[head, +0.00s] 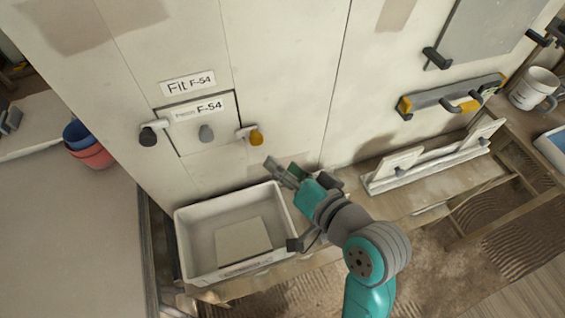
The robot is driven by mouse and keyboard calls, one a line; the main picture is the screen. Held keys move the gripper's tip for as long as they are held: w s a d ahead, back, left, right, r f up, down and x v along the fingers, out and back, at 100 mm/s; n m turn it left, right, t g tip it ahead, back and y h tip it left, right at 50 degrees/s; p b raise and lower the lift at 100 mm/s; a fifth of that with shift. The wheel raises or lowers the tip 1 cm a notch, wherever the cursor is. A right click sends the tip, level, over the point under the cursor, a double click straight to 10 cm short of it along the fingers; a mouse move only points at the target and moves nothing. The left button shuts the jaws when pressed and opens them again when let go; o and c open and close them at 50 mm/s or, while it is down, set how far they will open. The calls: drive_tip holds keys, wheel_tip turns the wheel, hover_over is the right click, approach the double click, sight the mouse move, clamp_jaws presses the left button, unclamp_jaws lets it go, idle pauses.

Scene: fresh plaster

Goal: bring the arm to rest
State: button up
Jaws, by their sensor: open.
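My arm reaches up from the bottom of the head view, teal and grey. My gripper (285,172) is at its end, open and with nothing seen between its fingers. It is above the back right corner of a white bin (188,245), in front of the plastered wall. It appears apart from both the bin and the wall, though the exact gap cannot be told.
The bin holds a flat pale square piece (243,241). A rack (430,166) with pale plates, a wall-mounted bar (445,95) and a mug (533,90) are right.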

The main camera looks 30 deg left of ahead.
drive_tip(key=shift+f, duration=0.1)
idle(0.3)
drive_tip(key=s+d+f+m+t+h, duration=0.35)
drive_tip(key=d+f, duration=0.45)
drive_tip(key=d, duration=0.3)
drive_tip(key=s+d+f+m+t+h, duration=0.2)
drive_tip(key=d+f+t+h, duration=0.15)
drive_tip(key=d+f, duration=0.55)
drive_tip(key=s+d+r+n+t+h, duration=0.1)
drive_tip(key=s+d+h, duration=0.2)
drive_tip(key=s+d, duration=0.4)
drive_tip(key=s+d+r+h, duration=0.2)
drive_tip(key=s+d, duration=0.5)
drive_tip(key=s, duration=0.6)
drive_tip(key=shift+d+r+n+t+h, duration=0.15)
drive_tip(key=shift+d+n+t+h, duration=0.2)
drive_tip(key=shift+h, duration=0.45)
drive_tip(key=shift+a, duration=0.1)
